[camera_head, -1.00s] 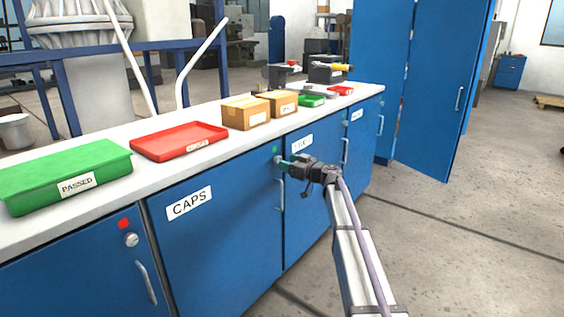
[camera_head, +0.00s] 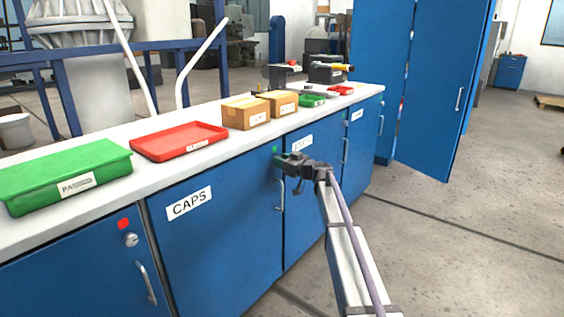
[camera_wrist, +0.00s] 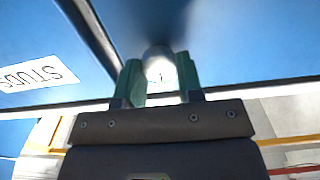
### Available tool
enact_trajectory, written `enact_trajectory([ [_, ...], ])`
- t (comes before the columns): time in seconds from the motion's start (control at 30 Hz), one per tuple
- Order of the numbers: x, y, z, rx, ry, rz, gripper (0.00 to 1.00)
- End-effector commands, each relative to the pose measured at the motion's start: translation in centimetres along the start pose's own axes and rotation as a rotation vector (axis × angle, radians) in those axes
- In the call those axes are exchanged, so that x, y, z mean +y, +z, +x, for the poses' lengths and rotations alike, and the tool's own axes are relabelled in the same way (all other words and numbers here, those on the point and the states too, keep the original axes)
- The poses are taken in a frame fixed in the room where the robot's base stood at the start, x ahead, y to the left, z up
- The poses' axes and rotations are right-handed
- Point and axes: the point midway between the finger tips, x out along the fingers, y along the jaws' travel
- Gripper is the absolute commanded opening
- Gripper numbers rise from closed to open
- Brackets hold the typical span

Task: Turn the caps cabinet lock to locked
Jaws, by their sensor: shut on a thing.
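The caps cabinet door (camera_head: 220,235) is blue, closed, and labelled CAPS (camera_head: 189,203). A small green marker (camera_head: 275,149) shows near its upper right corner. The lock below the marker is mostly hidden by my gripper in the head view. In the wrist view, the round silver lock knob (camera_wrist: 158,63) sits between the two green fingers of my gripper (camera_wrist: 158,78), which is shut on it. My gripper also shows in the head view (camera_head: 281,163) against the door. The knob's turn angle is hard to tell.
A neighbouring door has a red marker (camera_head: 123,223) and its own knob (camera_head: 131,240). The caps door handle (camera_head: 279,194) is just below my gripper. The white worktop above holds a green box (camera_head: 65,172), a red tray (camera_head: 180,141) and cardboard boxes (camera_head: 246,112).

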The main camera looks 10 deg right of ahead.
Motion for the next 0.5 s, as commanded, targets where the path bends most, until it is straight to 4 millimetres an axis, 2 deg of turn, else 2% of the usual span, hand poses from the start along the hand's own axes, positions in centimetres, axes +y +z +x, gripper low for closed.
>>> enact_trajectory([
  [0.27,0.01,0.0,-0.01,0.0,0.0,0.023,0.1],
  [0.5,0.04,0.01,-0.01,0.0,0.0,0.128,0.1],
])
